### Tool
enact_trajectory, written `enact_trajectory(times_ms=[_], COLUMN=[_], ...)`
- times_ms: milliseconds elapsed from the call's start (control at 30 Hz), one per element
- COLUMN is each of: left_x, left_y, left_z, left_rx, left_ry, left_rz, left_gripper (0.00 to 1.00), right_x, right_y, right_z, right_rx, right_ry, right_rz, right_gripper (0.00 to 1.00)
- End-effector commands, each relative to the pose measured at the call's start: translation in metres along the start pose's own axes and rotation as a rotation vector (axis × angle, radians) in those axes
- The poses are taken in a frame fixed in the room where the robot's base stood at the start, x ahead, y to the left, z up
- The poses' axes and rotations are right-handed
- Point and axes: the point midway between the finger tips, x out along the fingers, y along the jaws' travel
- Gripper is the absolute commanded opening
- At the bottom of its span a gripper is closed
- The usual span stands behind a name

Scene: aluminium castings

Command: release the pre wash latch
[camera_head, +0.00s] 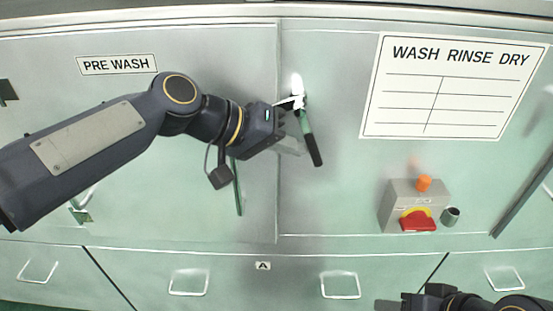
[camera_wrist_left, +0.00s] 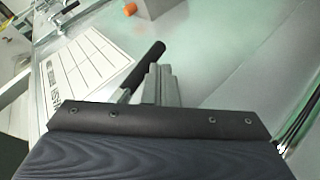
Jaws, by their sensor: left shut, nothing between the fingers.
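The latch (camera_head: 310,143) is a lever with a dark grip on a bright metal pivot, just right of the seam beside the PRE WASH panel (camera_head: 200,60). Its grip hangs down, tilted slightly right. My left gripper (camera_head: 297,147) is shut and empty, its fingertips close to the left side of the grip. In the left wrist view, the dark grip (camera_wrist_left: 146,66) shows just beyond the shut fingers (camera_wrist_left: 161,88); I cannot tell if they touch. My right gripper (camera_head: 415,302) shows only partly at the bottom right edge; its fingers are unclear.
A PRE WASH label (camera_head: 117,64) is at the upper left. A WASH RINSE DRY chart (camera_head: 450,90) is right of the latch. A grey control box (camera_head: 398,206) with a red-and-yellow switch and orange lamp sits lower right. Drawers with pull handles (camera_head: 340,286) run along the bottom.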

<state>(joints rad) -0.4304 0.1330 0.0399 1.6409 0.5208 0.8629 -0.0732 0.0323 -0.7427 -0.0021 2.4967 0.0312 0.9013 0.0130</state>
Motion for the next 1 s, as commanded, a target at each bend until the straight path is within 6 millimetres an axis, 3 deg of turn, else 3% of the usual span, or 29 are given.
enact_trajectory(times_ms=[467, 1000], left_x=[-0.003, -0.075], left_y=[0.002, 0.001], left_z=[-0.001, -0.001], left_rx=[-0.002, -0.003], left_ry=[0.006, 0.007], left_rz=[0.011, 0.011], left_gripper=[0.00, 0.00], right_x=[0.002, 0.005], right_y=[0.001, 0.003], right_z=[0.001, 0.003], right_rx=[0.000, 0.000], right_ry=[0.001, 0.000], right_rz=[0.000, 0.000], right_gripper=[0.48, 0.48])
